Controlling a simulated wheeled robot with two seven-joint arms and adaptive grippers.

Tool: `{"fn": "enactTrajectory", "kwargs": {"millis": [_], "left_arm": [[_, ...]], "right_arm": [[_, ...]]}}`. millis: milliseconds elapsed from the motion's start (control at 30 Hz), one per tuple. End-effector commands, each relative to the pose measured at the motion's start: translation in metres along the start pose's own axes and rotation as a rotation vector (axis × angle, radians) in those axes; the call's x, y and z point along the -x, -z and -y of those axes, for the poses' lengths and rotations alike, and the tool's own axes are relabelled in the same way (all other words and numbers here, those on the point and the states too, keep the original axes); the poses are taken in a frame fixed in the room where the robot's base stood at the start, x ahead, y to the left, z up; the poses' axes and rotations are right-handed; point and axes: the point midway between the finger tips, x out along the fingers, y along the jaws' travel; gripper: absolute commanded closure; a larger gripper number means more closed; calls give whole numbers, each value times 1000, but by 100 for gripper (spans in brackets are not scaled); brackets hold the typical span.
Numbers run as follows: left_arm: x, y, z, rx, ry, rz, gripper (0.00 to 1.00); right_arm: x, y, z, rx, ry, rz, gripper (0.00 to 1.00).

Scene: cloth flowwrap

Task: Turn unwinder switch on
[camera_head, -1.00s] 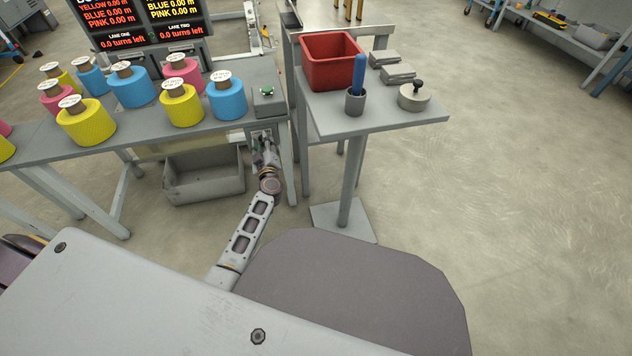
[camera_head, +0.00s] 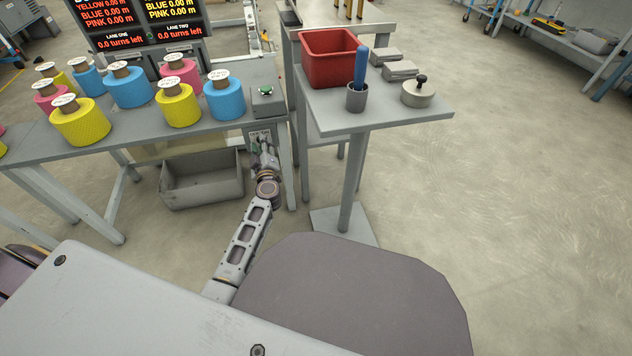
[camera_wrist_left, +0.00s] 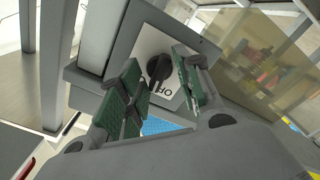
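The unwinder switch is a black rotary knob (camera_wrist_left: 159,68) on a white plate with OFF lettering, in the left wrist view. In the head view, its pale plate (camera_head: 259,134) shows small on the table's front, below the green button, and the knob cannot be made out. My left gripper (camera_wrist_left: 162,88) has its two green-padded fingers apart, one on each side of the knob in the picture. Whether they touch it I cannot tell. In the head view my left gripper (camera_head: 262,150) is just in front of the plate. My right gripper is not in view.
The grey table (camera_head: 145,137) holds several yellow, blue and pink rolls and a box with a green button (camera_head: 266,91). A grey bin (camera_head: 202,184) is below. A side stand (camera_head: 388,119) with a red bin (camera_head: 329,60) stands right.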

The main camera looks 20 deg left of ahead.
Motion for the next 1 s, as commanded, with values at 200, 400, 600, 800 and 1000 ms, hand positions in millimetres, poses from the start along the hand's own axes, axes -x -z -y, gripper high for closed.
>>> {"fn": "enactTrajectory", "kwargs": {"millis": [200,400,600,800,1000], "left_arm": [[21,1,-1,-1,2,2,67],[42,1,0,-1,3,2,67],[63,1,-1,-1,2,2,67],[85,1,0,-1,3,2,67],[106,1,-1,-1,3,2,67]], "right_arm": [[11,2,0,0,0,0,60],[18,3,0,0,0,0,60],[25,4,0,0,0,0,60],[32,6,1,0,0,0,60],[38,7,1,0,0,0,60]]}}
